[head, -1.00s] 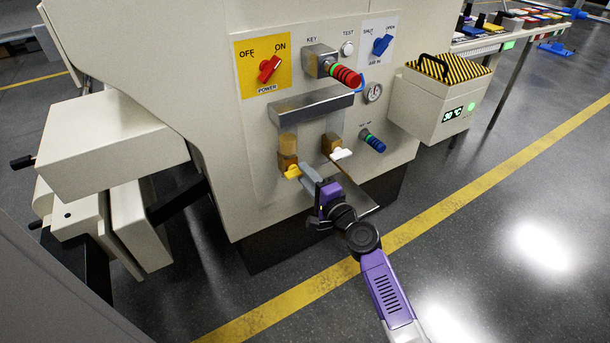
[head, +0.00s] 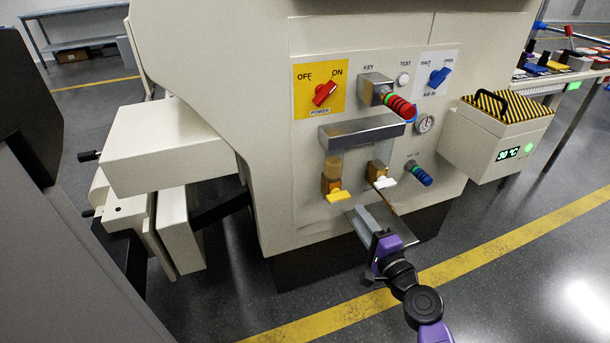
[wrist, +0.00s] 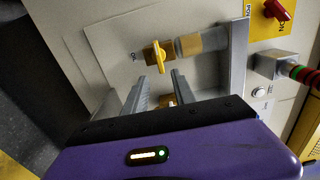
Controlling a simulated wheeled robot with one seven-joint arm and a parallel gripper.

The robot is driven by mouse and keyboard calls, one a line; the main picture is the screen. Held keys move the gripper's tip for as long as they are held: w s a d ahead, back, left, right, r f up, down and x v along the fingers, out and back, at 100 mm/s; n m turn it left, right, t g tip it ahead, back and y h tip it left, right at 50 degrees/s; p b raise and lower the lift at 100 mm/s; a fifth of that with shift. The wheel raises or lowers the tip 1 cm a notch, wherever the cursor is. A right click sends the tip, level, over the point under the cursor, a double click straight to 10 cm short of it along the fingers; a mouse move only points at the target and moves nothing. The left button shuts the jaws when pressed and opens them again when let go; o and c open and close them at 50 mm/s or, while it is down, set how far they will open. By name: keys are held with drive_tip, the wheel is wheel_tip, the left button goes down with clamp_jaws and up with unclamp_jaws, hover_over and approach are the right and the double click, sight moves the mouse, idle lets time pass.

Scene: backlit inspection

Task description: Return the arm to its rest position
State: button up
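My gripper (head: 366,220) is at the low front of the pale machine (head: 225,100), below and just right of the yellow valve handle (head: 338,196) and below the white valve handle (head: 384,183). In the wrist view its two grey ridged fingers (wrist: 163,92) are apart. The yellow handle (wrist: 160,57) lies beyond their tips, apart from them. A small orange and white part shows in the gap, partly hidden by my gripper's purple body. I see nothing held. My purple arm reaches in from the bottom of the head view.
A metal tray (head: 404,233) juts out beside my gripper. A metal shelf (head: 360,129) sits above the valves. A striped-lid box (head: 497,130) reading 30 °C is at the right. The floor in front, with its yellow line (head: 480,255), is clear.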

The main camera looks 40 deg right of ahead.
drive_tip(key=s+a+r+n+g+y+p, duration=0.1)
drive_tip(key=s+a+r+n+y, duration=0.2)
drive_tip(key=s+a+n, duration=1.1)
drive_tip(key=s+a+r+n+g+y, duration=0.25)
drive_tip(key=s+a+n, duration=0.6)
drive_tip(key=s, duration=0.95)
wheel_tip(320, 180, up, 25)
drive_tip(key=a+m+p, duration=0.1)
drive_tip(key=p, duration=2.3)
drive_tip(key=shift+w+a+t, duration=0.15)
drive_tip(key=shift+a+t, duration=0.15)
drive_tip(key=shift+t, duration=0.15)
